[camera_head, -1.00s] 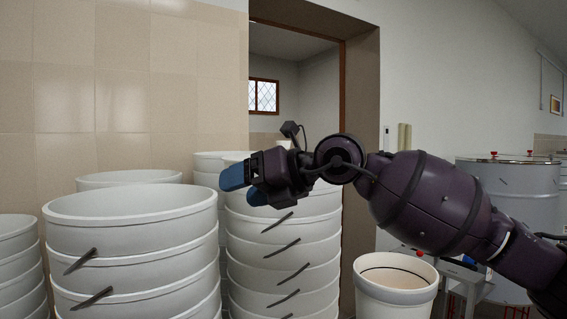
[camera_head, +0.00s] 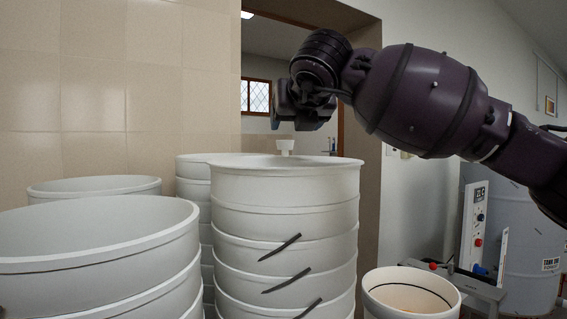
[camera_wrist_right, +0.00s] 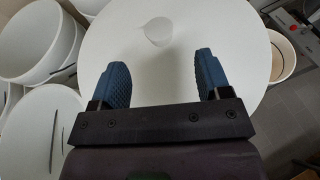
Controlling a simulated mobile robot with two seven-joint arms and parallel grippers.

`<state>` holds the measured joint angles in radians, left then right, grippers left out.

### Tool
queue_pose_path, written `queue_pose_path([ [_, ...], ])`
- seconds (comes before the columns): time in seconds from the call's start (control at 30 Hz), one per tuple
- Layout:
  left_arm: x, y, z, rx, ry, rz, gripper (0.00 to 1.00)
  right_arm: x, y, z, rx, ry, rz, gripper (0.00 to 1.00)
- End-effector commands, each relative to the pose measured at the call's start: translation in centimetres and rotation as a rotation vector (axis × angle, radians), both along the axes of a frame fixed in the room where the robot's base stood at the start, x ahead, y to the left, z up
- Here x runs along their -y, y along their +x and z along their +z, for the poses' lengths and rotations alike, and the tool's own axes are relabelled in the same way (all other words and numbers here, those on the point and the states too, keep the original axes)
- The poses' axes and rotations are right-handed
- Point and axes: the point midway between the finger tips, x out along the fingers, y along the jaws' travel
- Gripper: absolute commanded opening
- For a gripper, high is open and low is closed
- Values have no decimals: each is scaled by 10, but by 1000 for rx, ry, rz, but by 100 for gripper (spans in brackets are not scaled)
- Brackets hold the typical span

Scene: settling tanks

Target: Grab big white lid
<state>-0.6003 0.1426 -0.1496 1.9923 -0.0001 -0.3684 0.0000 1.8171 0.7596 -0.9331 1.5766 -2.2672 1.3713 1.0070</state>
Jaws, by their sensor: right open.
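The big white lid (camera_head: 322,163) lies flat on top of a tall stack of white buckets in the middle of the head view. The lid also fills the middle of the right wrist view (camera_wrist_right: 185,45), with the knob (camera_wrist_right: 158,31) ahead of the fingers. My left gripper is not in view.
Open white bucket stacks stand at the left (camera_head: 100,232) and behind. A smaller open white bucket (camera_head: 410,293) stands at the lower right. A grey tank (camera_head: 530,240) and a control panel (camera_head: 478,225) are farther right.

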Motion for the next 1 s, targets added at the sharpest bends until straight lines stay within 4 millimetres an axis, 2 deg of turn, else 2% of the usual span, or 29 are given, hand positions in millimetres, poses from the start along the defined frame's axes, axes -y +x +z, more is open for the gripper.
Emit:
queue_pose_path([
  [0.2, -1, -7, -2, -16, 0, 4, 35, -6, 28, -12, -3, 0, 1, 71],
  [0.47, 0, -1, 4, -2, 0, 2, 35, -9, 41, -20, -3, -2, 3, 71],
  [0.8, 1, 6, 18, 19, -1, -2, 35, -17, 76, -40, -3, -1, 2, 71],
  [1.0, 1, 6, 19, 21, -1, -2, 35, -18, 81, -43, -2, -1, 4, 71],
])
